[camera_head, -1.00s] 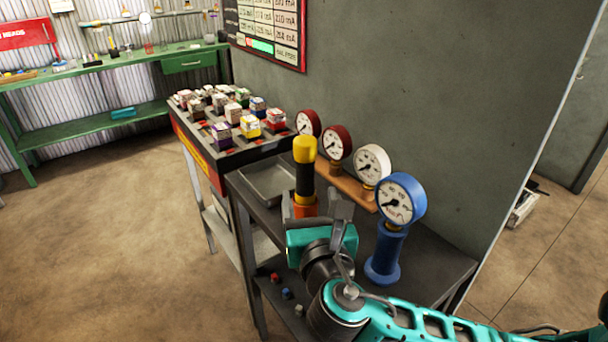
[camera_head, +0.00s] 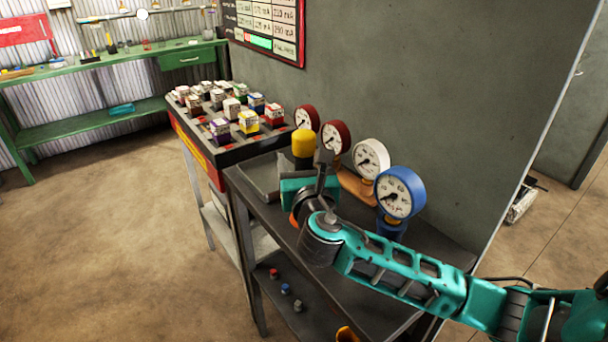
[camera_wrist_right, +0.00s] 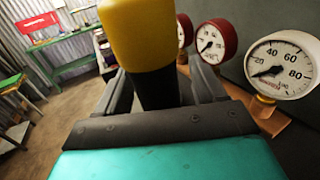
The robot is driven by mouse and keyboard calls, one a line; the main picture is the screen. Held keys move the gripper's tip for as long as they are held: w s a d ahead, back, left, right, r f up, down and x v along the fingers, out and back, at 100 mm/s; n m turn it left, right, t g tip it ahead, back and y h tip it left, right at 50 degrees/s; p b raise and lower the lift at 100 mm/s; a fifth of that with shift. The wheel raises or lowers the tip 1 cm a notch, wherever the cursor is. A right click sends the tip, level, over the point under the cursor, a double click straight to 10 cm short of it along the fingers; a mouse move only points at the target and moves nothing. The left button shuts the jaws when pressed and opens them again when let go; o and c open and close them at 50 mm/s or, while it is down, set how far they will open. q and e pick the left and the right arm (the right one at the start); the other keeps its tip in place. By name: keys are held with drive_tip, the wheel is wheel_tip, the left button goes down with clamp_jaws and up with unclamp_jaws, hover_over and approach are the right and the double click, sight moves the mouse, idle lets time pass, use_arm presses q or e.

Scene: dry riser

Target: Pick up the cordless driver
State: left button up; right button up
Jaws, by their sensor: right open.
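The cordless driver stands upright on the dark bench top, with a yellow top (camera_head: 303,142), a black grip and an orange base partly hidden by my arm. In the right wrist view its yellow top and black grip (camera_wrist_right: 158,88) fill the middle. My right gripper (camera_head: 318,165) is at the driver; in the wrist view its two dark fingers (camera_wrist_right: 163,92) are open, one on each side of the black grip. I cannot tell whether either finger touches it. My left gripper is not in view.
A blue gauge (camera_head: 399,193) on a blue stand is close to the right of my gripper. A white gauge (camera_head: 371,159) and red gauges (camera_head: 336,138) sit on a wooden strip behind. A grey tray (camera_head: 262,178) and a rack of small boxes (camera_head: 205,150) are left.

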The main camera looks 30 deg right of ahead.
drive_tip(key=shift+c, duration=0.4)
drive_tip(key=c, duration=1.1)
